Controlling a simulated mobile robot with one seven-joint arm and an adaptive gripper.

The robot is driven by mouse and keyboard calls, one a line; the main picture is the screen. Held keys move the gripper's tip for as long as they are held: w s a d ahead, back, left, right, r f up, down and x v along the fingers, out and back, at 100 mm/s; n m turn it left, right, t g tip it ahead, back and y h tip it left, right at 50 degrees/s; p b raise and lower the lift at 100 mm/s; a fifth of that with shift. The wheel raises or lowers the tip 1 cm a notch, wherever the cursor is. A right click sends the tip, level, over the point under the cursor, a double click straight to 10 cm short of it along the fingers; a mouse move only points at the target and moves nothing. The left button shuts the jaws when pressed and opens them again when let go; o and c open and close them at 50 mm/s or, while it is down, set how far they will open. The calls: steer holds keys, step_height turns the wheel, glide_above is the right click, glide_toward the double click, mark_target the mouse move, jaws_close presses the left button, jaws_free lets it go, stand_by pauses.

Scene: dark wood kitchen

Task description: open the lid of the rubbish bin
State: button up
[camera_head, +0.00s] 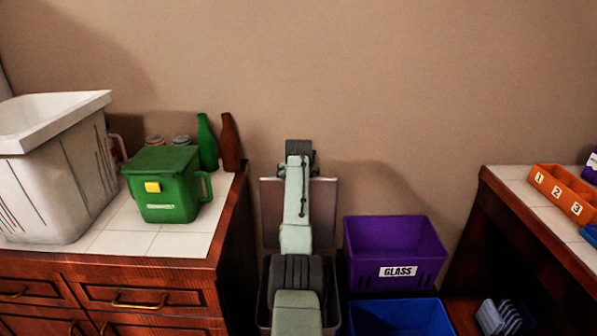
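A floor bin (264,312) with a dark rim stands between the left counter and the purple crate, mostly hidden behind my arm. A flat grey-brown panel (323,215), which looks like its lid, stands roughly upright at the bin's back, near the wall. My arm runs over the bin and in front of the panel. My gripper (300,148) is the dark end just above the panel's top edge. Its fingers are too small and hidden to tell open from shut. Contact with the panel cannot be told.
The left counter (120,243) holds a white tub (60,195), a lidded green container (168,187), and a green bottle (207,143) and brown bottle (229,143). Right of the bin are a purple GLASS crate (397,238) and a blue crate (400,318). An orange box (560,190) sits far right.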

steer(key=shift+s+f, duration=0.15)
steer(key=shift+f, duration=0.35)
steer(key=o, duration=1.6)
steer(key=shift+r, duration=0.4)
steer(key=v, duration=1.1)
steer(key=shift+s+r, duration=0.2)
steer(key=shift+r, duration=0.05)
